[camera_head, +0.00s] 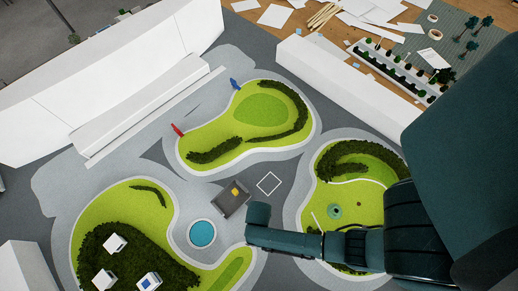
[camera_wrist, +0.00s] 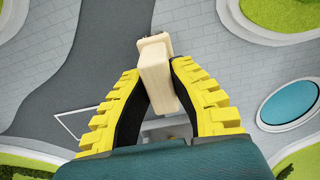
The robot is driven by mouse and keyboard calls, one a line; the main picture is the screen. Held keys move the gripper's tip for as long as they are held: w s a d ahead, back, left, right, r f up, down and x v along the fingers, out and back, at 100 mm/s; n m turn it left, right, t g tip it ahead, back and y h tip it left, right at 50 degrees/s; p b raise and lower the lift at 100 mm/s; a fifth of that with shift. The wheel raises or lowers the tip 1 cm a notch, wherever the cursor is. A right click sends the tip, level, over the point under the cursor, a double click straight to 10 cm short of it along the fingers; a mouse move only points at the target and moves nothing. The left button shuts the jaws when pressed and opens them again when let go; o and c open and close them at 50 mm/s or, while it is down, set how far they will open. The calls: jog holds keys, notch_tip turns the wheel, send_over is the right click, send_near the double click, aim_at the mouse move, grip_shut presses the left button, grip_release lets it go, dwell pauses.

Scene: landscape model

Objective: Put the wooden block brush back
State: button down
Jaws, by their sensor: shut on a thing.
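A pale wooden block, the wooden block brush (camera_wrist: 157,82), is held between the yellow ridged fingers of my gripper (camera_wrist: 160,70) in the wrist view. The fingers press on its two sides and the block sticks out past their tips. The block cannot be made out there.
A grey box-like shape (camera_head: 231,204) with a yellow patch shows beside my arm's end; I cannot tell what it is. A round blue pond (camera_head: 202,234) and a white square outline (camera_head: 268,183) are nearby. Green mounds (camera_head: 262,108) and white buildings (camera_head: 345,80) surround the paving.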

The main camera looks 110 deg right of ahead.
jog(key=shift+f, duration=0.1)
jog(key=c, duration=1)
grip_release()
notch_tip(320, 180, up, 12)
jog(key=shift+r, duration=0.1)
